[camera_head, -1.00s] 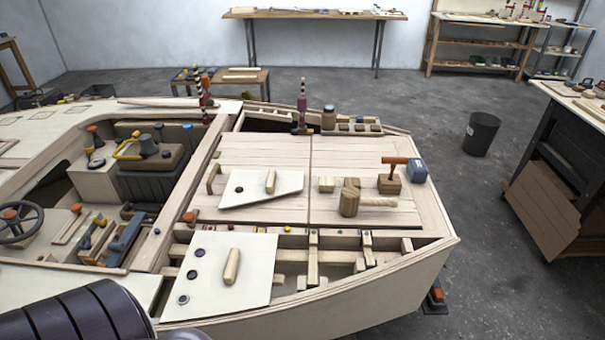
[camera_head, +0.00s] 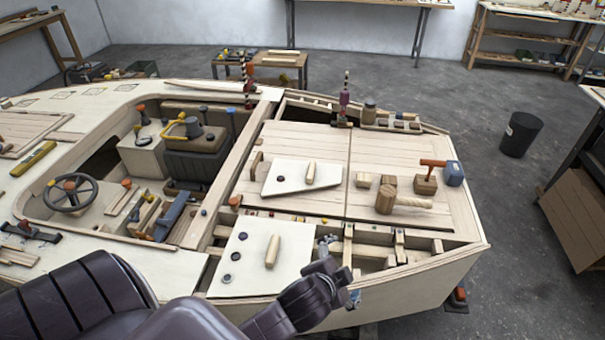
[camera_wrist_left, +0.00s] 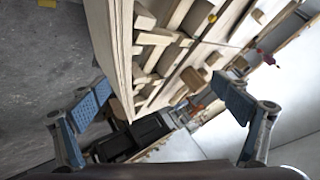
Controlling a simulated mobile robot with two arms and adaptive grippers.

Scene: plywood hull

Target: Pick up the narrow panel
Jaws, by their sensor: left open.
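The narrow panel (camera_head: 290,182) is a pale, tapering board with a wooden grip (camera_head: 310,173) and one dark round spot. It lies on the planked foredeck. A broader pale panel (camera_head: 246,271) with a similar grip (camera_head: 272,251) and several dark round spots lies nearer, at the front edge of the hull. My left gripper (camera_head: 338,270) is to the right of the broader panel, beside the open framed bay, and apart from the narrow panel. In the left wrist view its two fingers (camera_wrist_left: 165,105) are spread with nothing held between them. My right gripper is not in view.
The open bay with cross-pieces (camera_head: 370,250) lies beside the gripper. A wooden mallet-like piece (camera_head: 400,201), small blocks and a red-handled tool (camera_head: 430,168) stand right of the narrow panel. The hull wall (camera_wrist_left: 118,60) rises close by in the wrist view.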

